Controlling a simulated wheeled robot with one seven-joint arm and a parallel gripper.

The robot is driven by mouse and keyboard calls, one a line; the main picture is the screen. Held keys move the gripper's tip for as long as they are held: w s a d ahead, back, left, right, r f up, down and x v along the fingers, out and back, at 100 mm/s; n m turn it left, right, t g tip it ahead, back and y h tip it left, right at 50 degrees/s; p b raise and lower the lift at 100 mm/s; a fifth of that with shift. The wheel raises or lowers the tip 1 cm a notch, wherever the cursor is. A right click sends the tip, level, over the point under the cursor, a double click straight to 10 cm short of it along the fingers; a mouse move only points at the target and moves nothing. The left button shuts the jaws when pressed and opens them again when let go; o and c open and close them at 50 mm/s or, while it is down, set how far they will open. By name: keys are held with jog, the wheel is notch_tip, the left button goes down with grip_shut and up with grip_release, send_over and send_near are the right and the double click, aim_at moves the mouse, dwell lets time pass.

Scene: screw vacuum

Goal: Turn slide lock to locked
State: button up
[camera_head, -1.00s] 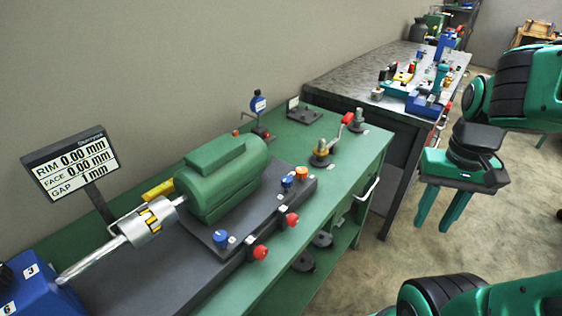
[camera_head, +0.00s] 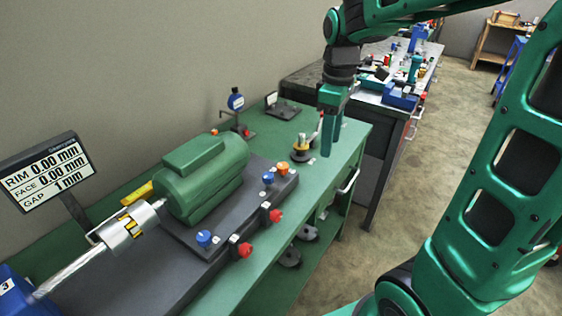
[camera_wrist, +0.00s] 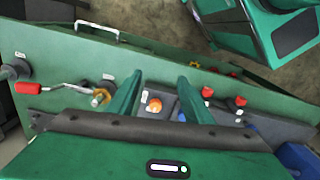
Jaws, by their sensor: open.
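No part in view is clearly marked as the slide lock. A lever with a red grip (camera_wrist: 28,87) and a thin metal rod lies left of my gripper (camera_wrist: 160,78) in the wrist view. Its rod reaches toward a brass fitting (camera_wrist: 99,96) beside the left finger. In the head view the brass fitting (camera_head: 301,147) stands on the green bench (camera_head: 345,140), and my gripper (camera_head: 328,148) hangs just right of it, partly hiding the lever. My gripper is open and empty. An orange knob (camera_wrist: 154,105) shows between the fingers in the wrist view.
A green motor (camera_head: 205,175) sits on a dark plate with a blue knob (camera_head: 204,238) and red knobs (camera_head: 245,250). A metal shaft (camera_head: 75,265) and a gauge display (camera_head: 45,172) are at left. A second, cluttered bench (camera_head: 390,120) stands behind.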

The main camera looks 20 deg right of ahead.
aim_at(282, 165)
jog(key=w+a+n, duration=0.8)
jog(key=w+a, duration=0.1)
notch_tip(282, 165, down, 12)
jog(key=shift+w+a+r, duration=0.1)
jog(key=shift+w+r, duration=0.05)
jog(key=shift+r, duration=0.05)
jog(key=shift+c, duration=0.7)
jog(key=c, duration=0.9)
jog(key=shift+r+m, duration=0.1)
jog(key=shift+m, duration=0.2)
